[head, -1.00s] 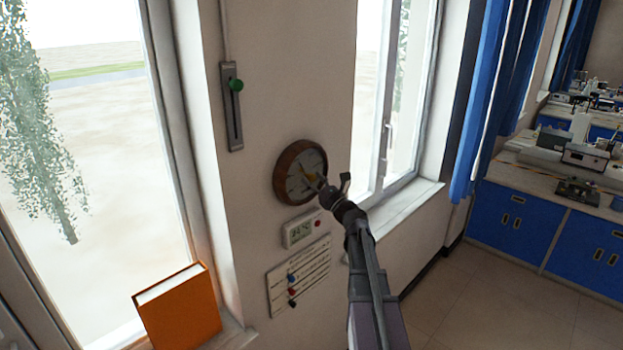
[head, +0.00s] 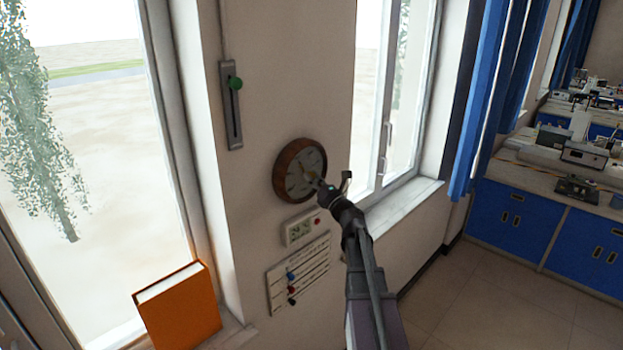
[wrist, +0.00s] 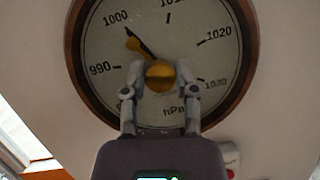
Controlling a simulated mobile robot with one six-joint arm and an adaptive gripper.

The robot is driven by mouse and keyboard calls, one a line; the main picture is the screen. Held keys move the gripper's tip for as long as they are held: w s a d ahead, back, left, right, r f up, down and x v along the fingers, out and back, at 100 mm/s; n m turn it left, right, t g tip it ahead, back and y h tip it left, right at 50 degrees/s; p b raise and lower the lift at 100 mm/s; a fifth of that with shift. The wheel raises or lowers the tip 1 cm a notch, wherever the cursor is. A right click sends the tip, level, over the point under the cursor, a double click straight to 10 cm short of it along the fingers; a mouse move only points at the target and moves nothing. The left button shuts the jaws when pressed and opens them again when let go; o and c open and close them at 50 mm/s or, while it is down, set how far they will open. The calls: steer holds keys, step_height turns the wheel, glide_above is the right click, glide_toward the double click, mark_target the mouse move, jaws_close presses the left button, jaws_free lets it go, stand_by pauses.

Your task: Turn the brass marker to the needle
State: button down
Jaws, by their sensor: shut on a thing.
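The round barometer (head: 300,171) hangs on the wall, with a wooden rim and a pale dial. In the wrist view its dial (wrist: 205,65) reads from 990 to beyond 1020 hPa. My gripper (wrist: 160,76) is shut on the brass knob (wrist: 160,77) at the dial's centre, one finger on each side. The brass marker (wrist: 132,44) reaches up and left from the knob. The thin black needle (wrist: 143,43) points near 1000. The marker's round end lies just left of the needle, close to it. The fingers hide part of the lower dial.
A vertical slider with a green knob (head: 235,83) is above left. An orange book (head: 180,312) stands on the left sill.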

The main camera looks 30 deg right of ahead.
steer(key=shift+m+h, duration=0.4)
steer(key=shift+m, duration=0.6)
steer(key=shift+c, duration=2)
jaws_free()
steer(key=shift+a, duration=0.1)
